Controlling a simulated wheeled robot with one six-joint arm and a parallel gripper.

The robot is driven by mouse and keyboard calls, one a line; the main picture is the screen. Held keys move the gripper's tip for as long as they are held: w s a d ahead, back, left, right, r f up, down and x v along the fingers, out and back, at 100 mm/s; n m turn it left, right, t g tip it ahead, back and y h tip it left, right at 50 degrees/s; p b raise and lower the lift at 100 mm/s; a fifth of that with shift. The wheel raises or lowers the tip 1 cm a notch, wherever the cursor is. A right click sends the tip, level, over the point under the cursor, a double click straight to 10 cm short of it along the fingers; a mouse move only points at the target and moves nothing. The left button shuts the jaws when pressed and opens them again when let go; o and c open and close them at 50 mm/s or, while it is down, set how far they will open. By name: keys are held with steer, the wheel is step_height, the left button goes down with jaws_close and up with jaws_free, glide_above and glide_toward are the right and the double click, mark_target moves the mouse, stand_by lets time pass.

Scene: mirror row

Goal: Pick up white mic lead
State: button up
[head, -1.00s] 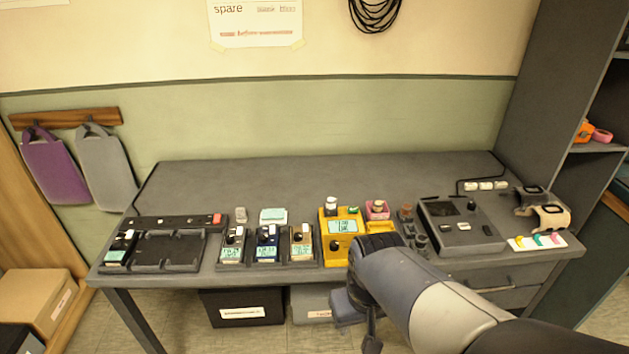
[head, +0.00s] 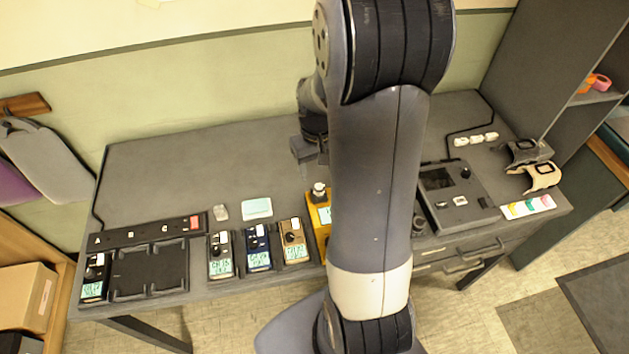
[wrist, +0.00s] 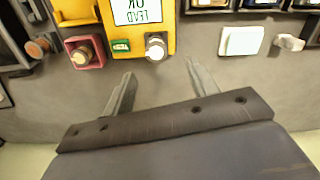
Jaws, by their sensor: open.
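A white-topped plug (head: 319,190), which may be the white mic lead's end, stands on the yellow tester box (head: 323,222). No cable shows clearly on it. In the wrist view the white plug (wrist: 156,46) stands at the yellow box's (wrist: 110,12) near edge, beside a green label. My gripper (wrist: 160,70) is open and empty. Its fingertips point toward the yellow box, with the plug in line between them and just beyond them. In the head view my arm hides most of the yellow box, and the fingertips cannot be made out.
A pink box (wrist: 85,50) with a metal-topped plug sits beside the yellow box. Other pedals (head: 258,246), a pale card (head: 257,208) and a small whitish piece (head: 221,212) lie to its left. A dark mixer (head: 458,195) stands right.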

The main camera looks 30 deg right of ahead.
mark_target(318, 185)
steer(key=shift+d+f+p, duration=0.15)
steer(key=shift+f+p, duration=0.2)
steer(key=shift+f, duration=1.7)
steer(key=shift+d+f+p, duration=0.15)
steer(key=shift+f+p, duration=0.2)
steer(key=shift+f, duration=1.7)
steer(key=shift+c, duration=0.5)
